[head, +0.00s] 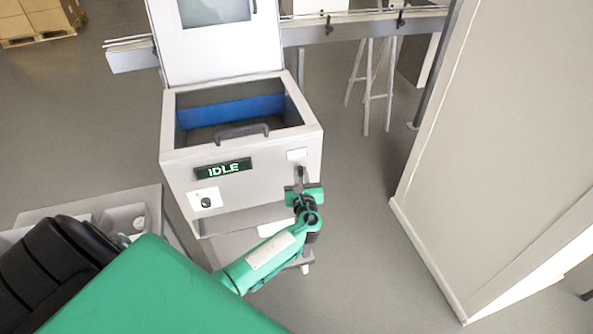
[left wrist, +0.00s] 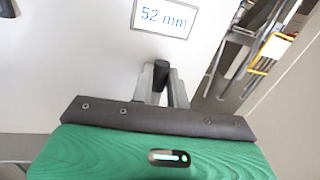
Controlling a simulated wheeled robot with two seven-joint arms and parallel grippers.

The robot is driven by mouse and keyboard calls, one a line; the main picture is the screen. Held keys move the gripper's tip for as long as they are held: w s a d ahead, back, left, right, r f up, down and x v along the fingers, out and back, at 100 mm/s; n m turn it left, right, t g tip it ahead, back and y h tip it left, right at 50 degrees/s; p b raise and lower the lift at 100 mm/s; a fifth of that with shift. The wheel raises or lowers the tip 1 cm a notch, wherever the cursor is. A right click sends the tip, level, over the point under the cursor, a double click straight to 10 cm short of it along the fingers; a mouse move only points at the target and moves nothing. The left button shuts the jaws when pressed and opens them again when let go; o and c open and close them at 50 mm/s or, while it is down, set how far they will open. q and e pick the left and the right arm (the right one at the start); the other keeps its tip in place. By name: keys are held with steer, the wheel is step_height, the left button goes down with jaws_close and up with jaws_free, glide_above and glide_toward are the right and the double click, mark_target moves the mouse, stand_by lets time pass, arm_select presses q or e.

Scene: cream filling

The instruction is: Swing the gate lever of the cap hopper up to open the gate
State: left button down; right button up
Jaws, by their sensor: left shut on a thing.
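The cap hopper (head: 178,182) is a pale grey box with an open top, in the middle of the head view. Its gate lever (head: 300,172) is a short dark handle low on the right of the front face. My left gripper (head: 302,185) is at the lever, with its arm reaching up from below. In the left wrist view the two grey fingers (left wrist: 161,86) close around the lever's dark end (left wrist: 161,75). The fingers hide part of the lever, and the gate itself cannot be made out. My right gripper is not in view.
The hopper's front has an IDLE display (head: 223,168), a knob plate (head: 206,201) and a small label (head: 297,154), which reads 52 mm in the left wrist view (left wrist: 164,17). A large pale panel (head: 480,130) stands at right, with clear floor (head: 365,220) between.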

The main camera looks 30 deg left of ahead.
arm_select(q)
steer(key=shift+w+d+m+p, duration=0.2)
steer(key=shift+m+p, duration=0.15)
steer(key=shift+m, duration=0.05)
steer(key=c, duration=1.4)
jaws_free()
steer(key=shift+w+d, duration=0.1)
steer(key=shift+o, duration=0.2)
steer(key=b+v, duration=0.3)
steer(key=v, duration=1)
steer(key=shift+s+d, duration=0.25)
steer(key=shift+s, duration=0.05)
steer(key=shift+r, duration=0.1)
